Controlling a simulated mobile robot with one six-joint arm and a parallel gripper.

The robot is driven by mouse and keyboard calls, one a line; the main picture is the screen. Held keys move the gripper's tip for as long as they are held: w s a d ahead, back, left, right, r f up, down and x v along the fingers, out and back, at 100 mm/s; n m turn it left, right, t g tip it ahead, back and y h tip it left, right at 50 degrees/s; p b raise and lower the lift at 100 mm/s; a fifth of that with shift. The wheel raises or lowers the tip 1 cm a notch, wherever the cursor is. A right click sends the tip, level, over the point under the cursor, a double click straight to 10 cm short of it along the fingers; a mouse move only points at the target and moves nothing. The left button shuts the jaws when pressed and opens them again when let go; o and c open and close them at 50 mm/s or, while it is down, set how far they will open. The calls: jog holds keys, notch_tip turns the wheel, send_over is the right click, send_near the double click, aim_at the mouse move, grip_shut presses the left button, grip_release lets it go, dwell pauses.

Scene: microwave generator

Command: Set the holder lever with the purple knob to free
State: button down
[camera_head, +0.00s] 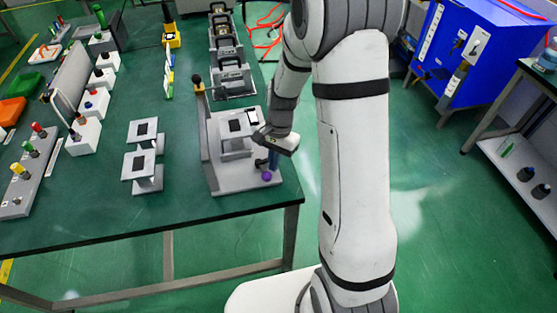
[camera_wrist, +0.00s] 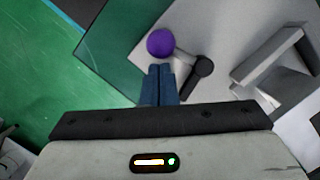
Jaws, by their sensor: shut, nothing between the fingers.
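The purple knob (camera_wrist: 160,43) is round and sits at the end of a dark holder lever (camera_wrist: 186,57). The lever runs from the knob to a dark round pivot (camera_wrist: 203,66) on the grey holder base (camera_wrist: 225,25). In the head view the purple knob (camera_head: 266,176) shows at the front right corner of the holder (camera_head: 232,184), near the table edge. My gripper (camera_wrist: 160,66) has its blue fingers together with nothing between them. Its fingertips are just below the knob in the wrist view, beside the lever. I cannot tell whether they touch the knob or lever.
A black-knobbed upright (camera_head: 197,82) stands on the holder's left side. Two small grey stands (camera_head: 140,168) are to the left on the green table (camera_head: 90,215). A row of black devices (camera_head: 230,65) stands behind. A blue cabinet (camera_head: 465,50) is across the floor at right.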

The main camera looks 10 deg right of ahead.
jog(key=w+d+r, duration=0.2)
jog(key=w+d, duration=0.1)
jog(key=shift+w+d+r+p, duration=0.1)
jog(key=shift+w+r+p, duration=0.1)
jog(key=shift+p, duration=0.2)
jog(key=s+v, duration=0.1)
jog(key=v, duration=0.6)
jog(key=s+r+n+t+h, duration=0.1)
jog(key=s+r+n, duration=0.3)
jog(key=s, duration=0.5)
jog(key=s+r+n+t, duration=0.3)
jog(key=s+r, duration=0.3)
jog(key=s, duration=0.3)
jog(key=shift+s+a+r+n+t+h, duration=0.2)
jog(key=shift+s+a+n+t+h, duration=0.15)
jog(key=shift+n, duration=0.45)
jog(key=shift+d, duration=0.15)
